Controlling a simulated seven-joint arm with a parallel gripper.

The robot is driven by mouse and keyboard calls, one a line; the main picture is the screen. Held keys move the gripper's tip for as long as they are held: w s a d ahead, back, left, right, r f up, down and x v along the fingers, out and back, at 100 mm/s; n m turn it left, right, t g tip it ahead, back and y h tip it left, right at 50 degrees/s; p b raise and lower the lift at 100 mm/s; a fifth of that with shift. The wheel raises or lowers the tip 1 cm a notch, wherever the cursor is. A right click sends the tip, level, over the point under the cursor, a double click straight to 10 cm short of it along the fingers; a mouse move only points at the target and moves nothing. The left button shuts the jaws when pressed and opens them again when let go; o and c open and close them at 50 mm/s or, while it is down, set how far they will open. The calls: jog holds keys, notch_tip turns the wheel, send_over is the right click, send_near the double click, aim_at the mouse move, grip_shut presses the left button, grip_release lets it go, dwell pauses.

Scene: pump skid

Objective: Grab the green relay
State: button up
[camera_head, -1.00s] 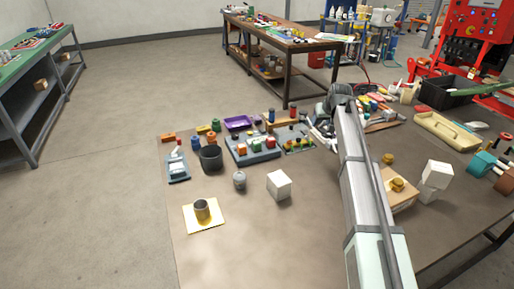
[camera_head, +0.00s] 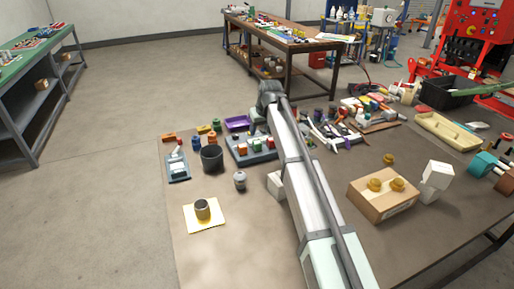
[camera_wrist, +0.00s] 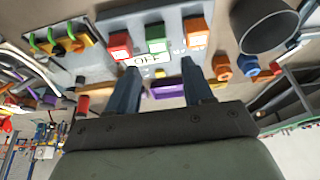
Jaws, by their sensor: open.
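The green relay (camera_wrist: 155,38) sits in the middle of a row on a grey board (camera_wrist: 160,14) in the wrist view, between a red relay (camera_wrist: 119,45) and an orange relay (camera_wrist: 196,32). A white label reading "OFF" lies beside it, on the side nearer my fingers. My gripper (camera_wrist: 161,68) is open and empty, its two fingers spread to either side of the label, apart from the green relay. In the head view the board (camera_head: 237,158) stands at the far part of the table, and my arm's end is over its far side, with the fingers not clearly visible.
A dark cup (camera_head: 211,158) stands left of the board. A purple tray (camera_head: 237,123) lies behind it. A white block (camera_head: 275,184) is partly hidden by my arm. A cardboard box (camera_head: 384,203) with yellow knobs stands at right. The front left of the table is mostly clear.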

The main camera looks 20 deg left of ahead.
aim_at(257, 142)
jog(key=x, duration=1)
jog(key=shift+w+f, duration=0.25)
jog(key=shift+f, duration=0.15)
jog(key=c, duration=0.8)
jog(key=shift+r, duration=0.1)
